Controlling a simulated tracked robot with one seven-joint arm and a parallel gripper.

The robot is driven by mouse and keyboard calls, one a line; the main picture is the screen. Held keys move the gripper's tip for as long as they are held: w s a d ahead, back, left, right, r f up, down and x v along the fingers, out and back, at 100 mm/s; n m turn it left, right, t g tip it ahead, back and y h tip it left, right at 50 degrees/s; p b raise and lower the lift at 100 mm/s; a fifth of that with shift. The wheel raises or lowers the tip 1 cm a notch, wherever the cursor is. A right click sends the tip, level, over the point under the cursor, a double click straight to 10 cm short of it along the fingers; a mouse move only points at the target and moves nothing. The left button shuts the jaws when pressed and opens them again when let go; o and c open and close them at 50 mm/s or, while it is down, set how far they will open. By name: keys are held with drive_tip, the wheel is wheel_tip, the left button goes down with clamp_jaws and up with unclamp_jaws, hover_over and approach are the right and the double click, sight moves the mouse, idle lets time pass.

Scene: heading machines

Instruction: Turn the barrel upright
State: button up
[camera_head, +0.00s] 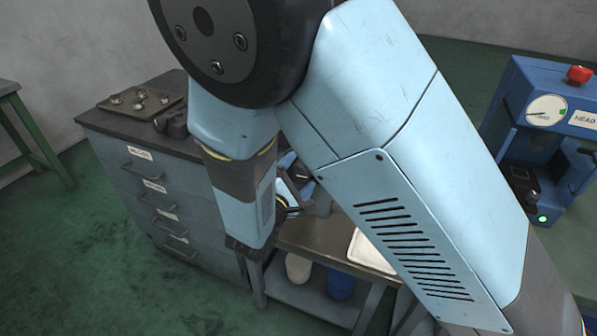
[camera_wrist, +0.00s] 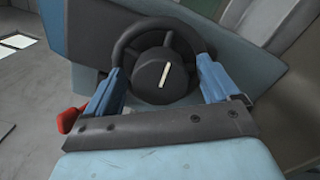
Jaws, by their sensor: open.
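In the wrist view my gripper (camera_wrist: 160,68) is open, with one blue finger on each side of a dark round knob (camera_wrist: 158,75). The knob carries a pale line that stands nearly vertical, leaning slightly right. A dark handwheel rim (camera_wrist: 124,40) shows around and behind the knob. The fingers look close to the rim; I cannot tell if they touch it. No barrel can be made out clearly. A pale blue body (camera_wrist: 62,25) behind the wheel may belong to it. In the head view my arm covers most of this spot.
A grey drawer cabinet (camera_head: 150,190) with a tray of small parts (camera_head: 140,100) stands at left. A workbench (camera_head: 318,240) has a white tray (camera_head: 368,252) on top and white and blue containers below. A blue machine with a gauge (camera_head: 546,110) stands at right.

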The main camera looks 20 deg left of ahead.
drive_tip(key=shift+w, duration=0.65)
drive_tip(key=shift+c, duration=0.2)
drive_tip(key=c, duration=1)
